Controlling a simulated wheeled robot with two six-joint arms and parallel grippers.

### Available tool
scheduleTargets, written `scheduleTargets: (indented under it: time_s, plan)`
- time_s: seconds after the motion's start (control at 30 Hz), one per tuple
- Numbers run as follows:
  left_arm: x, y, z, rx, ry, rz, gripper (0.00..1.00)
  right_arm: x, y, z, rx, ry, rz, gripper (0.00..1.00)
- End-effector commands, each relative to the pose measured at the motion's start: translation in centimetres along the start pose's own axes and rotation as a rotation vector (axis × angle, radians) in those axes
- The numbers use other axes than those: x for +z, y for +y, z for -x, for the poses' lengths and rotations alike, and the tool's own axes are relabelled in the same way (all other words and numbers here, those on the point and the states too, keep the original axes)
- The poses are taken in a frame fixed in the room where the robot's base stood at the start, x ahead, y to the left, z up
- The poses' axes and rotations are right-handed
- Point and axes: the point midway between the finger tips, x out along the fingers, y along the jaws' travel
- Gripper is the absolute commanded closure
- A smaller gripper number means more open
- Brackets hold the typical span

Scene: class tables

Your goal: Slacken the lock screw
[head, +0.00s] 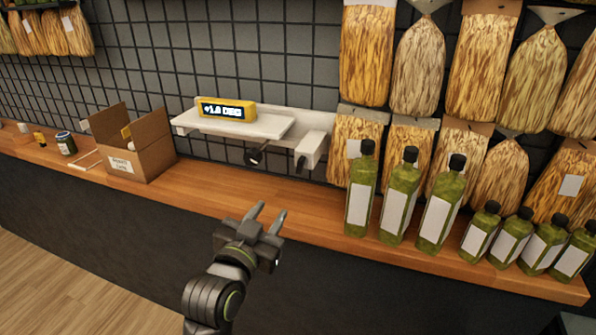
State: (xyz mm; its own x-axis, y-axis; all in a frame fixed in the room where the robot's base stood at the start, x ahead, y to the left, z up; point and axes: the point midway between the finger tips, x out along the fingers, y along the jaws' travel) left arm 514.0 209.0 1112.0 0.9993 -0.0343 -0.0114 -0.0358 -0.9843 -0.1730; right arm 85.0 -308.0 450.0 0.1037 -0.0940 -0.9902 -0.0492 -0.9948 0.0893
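A white shelf-like fixture (240,123) is mounted at the wall above the counter. A round dark knob (254,156) shows under its front edge, and a smaller dark part (301,164) shows at the white block (312,148) on its right end. I cannot tell which of these is the lock screw. A yellow level (228,109) lies on the fixture, its display reading about +1.0 DEG. My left gripper (268,209) is open and empty, its fingers pointing up, in front of and below the knob, apart from it. My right gripper is out of view.
Several green bottles (400,196) with black caps line the counter (300,205) at right. An open cardboard box (148,150) and a dark jar (66,143) stand at left. Patterned bags (418,68) hang behind the bottles. The counter below the fixture is clear.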

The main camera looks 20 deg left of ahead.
Motion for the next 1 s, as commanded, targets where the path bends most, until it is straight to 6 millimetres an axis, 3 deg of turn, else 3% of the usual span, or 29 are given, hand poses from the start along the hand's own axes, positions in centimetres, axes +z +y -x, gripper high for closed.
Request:
scheduleTargets:
  time_s: [0.13,0.27,1.0]
  plan:
    - [-0.8,-0.1,-0.3,-0.002,0.014,-0.002,0.66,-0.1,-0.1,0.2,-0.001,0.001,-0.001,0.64]
    - [-0.8,-0.1,-1.9,-0.001,0.012,-0.004,0.66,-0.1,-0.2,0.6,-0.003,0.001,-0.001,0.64]
    - [-0.9,-0.1,-14.4,-0.001,0.011,-0.002,0.66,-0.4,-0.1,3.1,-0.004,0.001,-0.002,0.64]
